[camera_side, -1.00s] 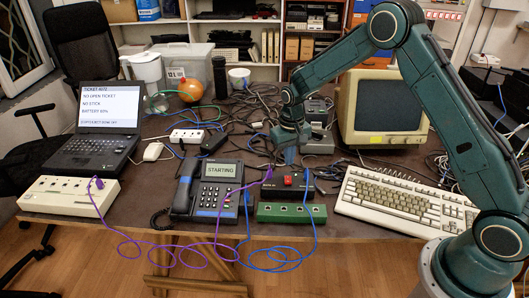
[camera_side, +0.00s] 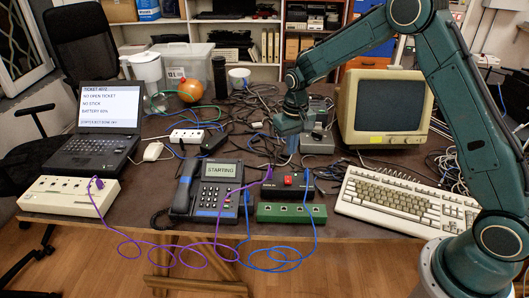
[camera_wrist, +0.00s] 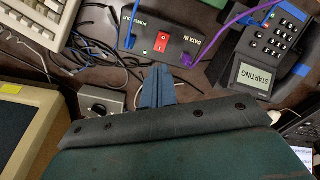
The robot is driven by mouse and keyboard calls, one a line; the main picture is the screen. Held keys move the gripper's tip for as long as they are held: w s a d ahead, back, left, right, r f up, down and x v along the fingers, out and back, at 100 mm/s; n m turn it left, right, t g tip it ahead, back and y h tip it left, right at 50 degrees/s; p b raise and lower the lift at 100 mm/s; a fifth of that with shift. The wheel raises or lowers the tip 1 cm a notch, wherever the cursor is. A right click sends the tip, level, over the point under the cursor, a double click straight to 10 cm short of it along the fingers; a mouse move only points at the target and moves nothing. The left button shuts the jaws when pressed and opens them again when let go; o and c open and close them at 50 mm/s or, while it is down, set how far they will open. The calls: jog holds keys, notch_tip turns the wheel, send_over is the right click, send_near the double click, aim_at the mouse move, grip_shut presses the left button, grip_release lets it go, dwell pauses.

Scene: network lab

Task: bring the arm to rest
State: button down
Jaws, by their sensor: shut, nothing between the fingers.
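My gripper (camera_side: 292,147) hangs over the middle of the table, behind the black box with the red switch (camera_side: 289,181). Its fingers are shut with nothing between them and point down. In the wrist view the closed fingers (camera_wrist: 157,88) show at the centre, close below the black box (camera_wrist: 160,41) in the picture. The gripper looks apart from the box and holds nothing.
A desk phone (camera_side: 208,190) reading STARTING stands left of the box, a green port strip (camera_side: 291,213) in front. A keyboard (camera_side: 405,200) and CRT monitor (camera_side: 386,108) are right; a laptop (camera_side: 98,128) is left. Purple and blue cables hang over the table's front edge.

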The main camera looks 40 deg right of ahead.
jog(key=s+a+r+n+t, duration=0.1)
jog(key=s+r, duration=0.6)
jog(key=r, duration=0.2)
jog(key=s+a+r+t, duration=0.2)
jog(key=s+r, duration=0.5)
jog(key=r, duration=0.3)
jog(key=s+a+r+n+t, duration=0.1)
jog(key=s+r+t, duration=0.1)
jog(key=s, duration=1.6)
jog(key=shift+s+r+n, duration=0.15)
jog(key=shift+r+n, duration=0.05)
jog(key=shift+n, duration=0.2)
